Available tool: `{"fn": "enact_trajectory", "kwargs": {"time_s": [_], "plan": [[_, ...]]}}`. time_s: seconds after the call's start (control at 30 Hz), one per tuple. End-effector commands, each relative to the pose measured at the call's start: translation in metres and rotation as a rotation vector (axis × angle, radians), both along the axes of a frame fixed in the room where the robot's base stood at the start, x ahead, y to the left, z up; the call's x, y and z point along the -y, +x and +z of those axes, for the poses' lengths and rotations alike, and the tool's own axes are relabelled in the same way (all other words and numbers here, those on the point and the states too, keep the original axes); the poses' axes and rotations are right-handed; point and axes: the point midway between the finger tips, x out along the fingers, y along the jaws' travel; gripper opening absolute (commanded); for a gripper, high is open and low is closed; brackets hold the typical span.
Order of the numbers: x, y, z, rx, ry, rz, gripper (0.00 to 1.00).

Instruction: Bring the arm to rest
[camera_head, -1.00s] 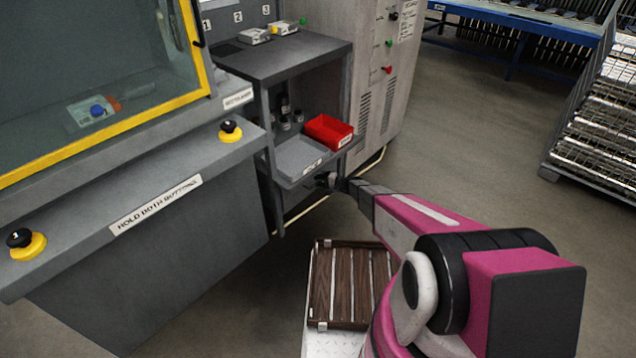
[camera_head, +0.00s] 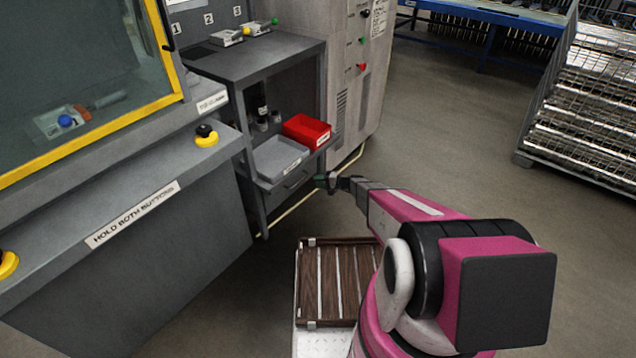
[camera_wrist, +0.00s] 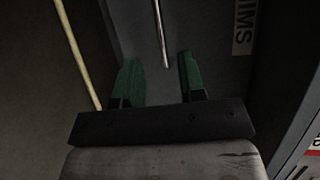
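My gripper (camera_wrist: 157,82) is open, its two green fingers apart with nothing held between them. In the wrist view, a thin metal bar handle (camera_wrist: 161,34) on a dark grey front shows beyond and between the fingertips, apart from them. A label reading "IMS" is at the right, partly cut off. In the head view, my gripper (camera_head: 322,182) is small and sits just right of the grey drawer front (camera_head: 292,181) under the shelf. My pink and black arm reaches forward from the lower right, bent at the elbow.
The shelf of the grey stand holds a grey tray (camera_head: 279,158) and a red bin (camera_head: 306,131). A machine with a yellow-framed window (camera_head: 80,135) is at the left. A wooden slatted rack (camera_head: 336,283) lies below my arm. A wire cage (camera_head: 585,120) stands right; open floor lies between.

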Motion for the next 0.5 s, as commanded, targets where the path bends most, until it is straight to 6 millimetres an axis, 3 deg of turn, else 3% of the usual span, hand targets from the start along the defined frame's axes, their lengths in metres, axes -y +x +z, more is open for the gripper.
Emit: {"fn": "enact_trajectory", "kwargs": {"time_s": [0.27,0.37,0.5], "plan": [[0.000,-0.003,0.004,-0.001,-0.008,0.006,0.37],[0.000,-0.016,0.019,-0.005,-0.045,0.034,0.37],[0.005,-0.050,0.057,-0.021,-0.164,0.110,0.37]]}}
